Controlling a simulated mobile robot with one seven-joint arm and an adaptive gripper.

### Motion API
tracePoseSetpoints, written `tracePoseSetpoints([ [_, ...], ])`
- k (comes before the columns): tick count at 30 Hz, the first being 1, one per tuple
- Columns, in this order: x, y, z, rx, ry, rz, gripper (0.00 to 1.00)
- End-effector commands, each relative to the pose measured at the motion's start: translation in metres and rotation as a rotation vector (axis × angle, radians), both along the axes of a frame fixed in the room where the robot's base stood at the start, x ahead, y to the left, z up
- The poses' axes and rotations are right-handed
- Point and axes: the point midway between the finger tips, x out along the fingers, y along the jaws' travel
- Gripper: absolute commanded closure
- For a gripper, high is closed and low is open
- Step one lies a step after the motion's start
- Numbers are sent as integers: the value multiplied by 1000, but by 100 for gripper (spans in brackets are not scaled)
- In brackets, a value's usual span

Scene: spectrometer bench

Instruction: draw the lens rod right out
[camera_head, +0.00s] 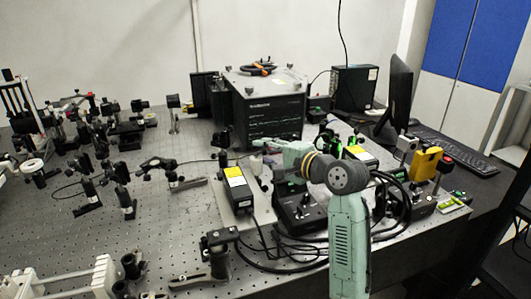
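My pale green arm rises from the bottom right of centre and bends left over the middle of the bench. Its far end is small and lies among dark mounts in front of the large black instrument box (268,118). I cannot make out my gripper's fingers there, nor whether they hold anything. I cannot pick out the lens rod for sure among the many posts and mounts. Part of the bench behind my arm is hidden.
Several optic mounts stand on the perforated bench (150,225) at left. A yellow-topped box (237,190), a black control box (300,212) and loose black cables (285,252) lie around my arm. A monitor (398,92) and keyboard (455,152) stand at right.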

Motion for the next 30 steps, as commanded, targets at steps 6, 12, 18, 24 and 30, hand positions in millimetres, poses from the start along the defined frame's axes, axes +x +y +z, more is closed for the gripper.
tracePoseSetpoints([
  [6,-25,-23,7,1,-3,-4,70],
  [12,-58,-51,14,1,-2,-3,70],
  [18,-80,-70,19,1,0,-1,70],
  [24,-87,-75,21,0,1,1,70],
  [30,-87,-75,21,0,1,1,70],
])
